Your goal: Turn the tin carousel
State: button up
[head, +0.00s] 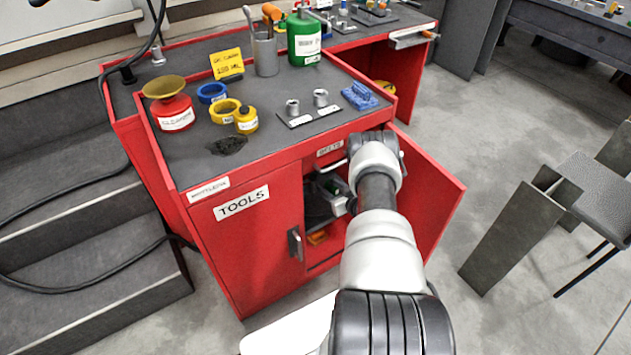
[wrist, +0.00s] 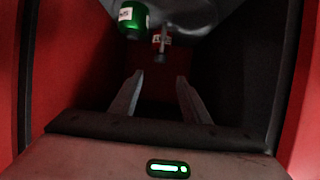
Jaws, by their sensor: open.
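My gripper (wrist: 159,76) is open in the wrist view, its two fingers apart with nothing between them. It points into the dark, red-walled inside of the cabinet. A green tin (wrist: 132,20) with a white label shows at the top, beyond and left of the fingers. A small red tin with a white label (wrist: 161,40) shows near the top middle. A grey rounded surface (wrist: 196,12) beside them may be part of the tin carousel; I cannot tell. The fingers appear apart from these things. In the head view my arm hides much of the cabinet opening.
The red cabinet (head: 250,255) has its right door (head: 432,185) swung open and its left door, labelled TOOLS, shut. An orange thing (head: 318,237) lies low inside. Tins and tools stand on the grey top.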

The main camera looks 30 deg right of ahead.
aim_at(313, 176)
jog(key=b+x, duration=0.4)
jog(key=x, duration=0.6)
jog(key=shift+f, duration=0.3)
jog(key=shift+w+a+f, duration=0.1)
jog(key=shift+w, duration=0.65)
jog(key=shift+c, duration=0.5)
grip_shut()
